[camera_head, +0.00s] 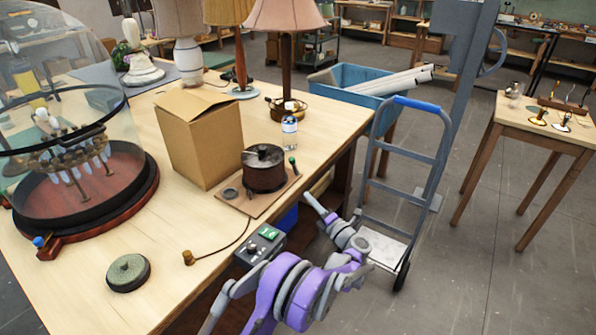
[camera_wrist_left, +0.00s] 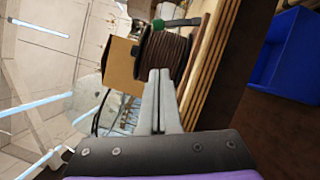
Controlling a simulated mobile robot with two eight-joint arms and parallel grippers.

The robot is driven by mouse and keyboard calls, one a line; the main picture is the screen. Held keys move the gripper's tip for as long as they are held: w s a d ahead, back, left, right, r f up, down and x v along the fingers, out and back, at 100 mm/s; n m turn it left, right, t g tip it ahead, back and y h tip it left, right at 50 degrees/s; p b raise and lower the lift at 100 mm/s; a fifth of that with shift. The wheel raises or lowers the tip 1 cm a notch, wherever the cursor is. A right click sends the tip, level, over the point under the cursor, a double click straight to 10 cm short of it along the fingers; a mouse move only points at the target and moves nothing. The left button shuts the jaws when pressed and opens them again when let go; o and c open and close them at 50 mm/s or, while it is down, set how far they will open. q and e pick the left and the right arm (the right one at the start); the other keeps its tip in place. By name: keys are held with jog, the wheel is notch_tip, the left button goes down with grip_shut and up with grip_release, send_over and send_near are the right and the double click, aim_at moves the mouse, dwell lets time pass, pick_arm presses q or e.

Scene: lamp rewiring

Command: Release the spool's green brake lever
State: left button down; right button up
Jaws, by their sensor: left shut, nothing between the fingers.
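The spool (camera_head: 264,170), wound with dark brown cord, stands on a small wooden board (camera_head: 236,201) near the table's right edge. The green brake lever (camera_head: 293,161) stands up at the spool's right side. In the left wrist view the spool (camera_wrist_left: 166,55) is just beyond my fingertips, with the green lever (camera_wrist_left: 182,22) across its top. My left gripper (camera_head: 309,198) is beside the table edge, below and right of the lever in the head view. In the left wrist view its fingers (camera_wrist_left: 160,73) are shut and empty, apart from the lever. My right gripper is out of view.
A cardboard box (camera_head: 199,138) stands left of the spool, with a small bottle (camera_head: 289,131) behind it. A control box (camera_head: 260,246) sits at the table edge. A hand truck (camera_head: 408,160) stands right of my arm. A blue bin (camera_wrist_left: 297,55) lies under the table.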

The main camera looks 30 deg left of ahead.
pick_arm(q)
jog(key=p, duration=0.2)
send_near(294, 167)
jog(key=s+a+r, duration=0.2)
jog(key=s+a, duration=0.1)
jog(key=a, duration=0.2)
jog(key=w, duration=0.1)
jog(key=w+a+r+p, duration=0.1)
jog(key=w, duration=0.1)
jog(key=shift+a, duration=0.1)
jog(key=shift+w+a+r, duration=0.1)
jog(key=shift+w+a, duration=0.05)
jog(key=shift+w, duration=0.2)
